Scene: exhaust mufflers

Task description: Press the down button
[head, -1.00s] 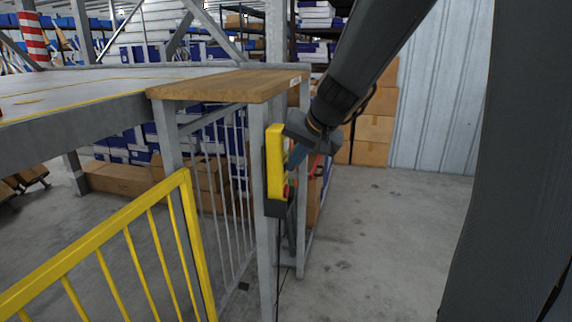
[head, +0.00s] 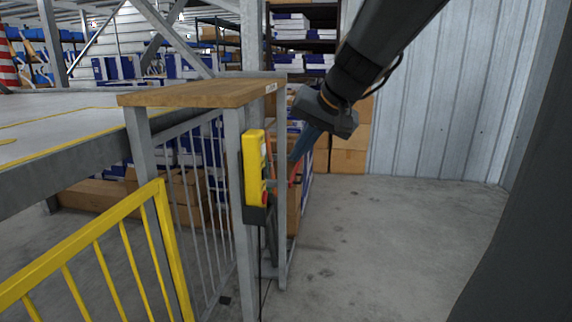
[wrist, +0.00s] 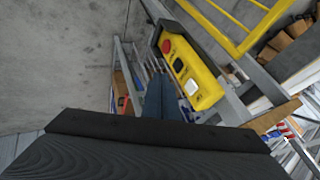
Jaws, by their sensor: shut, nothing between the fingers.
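A yellow control box (head: 255,168) with a dark lower end is fixed to the grey post under the wooden shelf. The wrist view shows its button face (wrist: 190,70), with a red button (wrist: 166,46), a black button (wrist: 178,65) and a white button (wrist: 191,87) in a row. I cannot read which is the down button. My gripper (head: 292,164), with blue fingers, is shut and empty just right of the box, with a visible gap between them.
A wooden shelf (head: 205,94) juts out above the box. A yellow railing (head: 85,245) stands at front left, beside a raised platform (head: 60,130). Cardboard boxes (head: 349,150) stack behind my arm. Floor (head: 400,240) to the right is clear.

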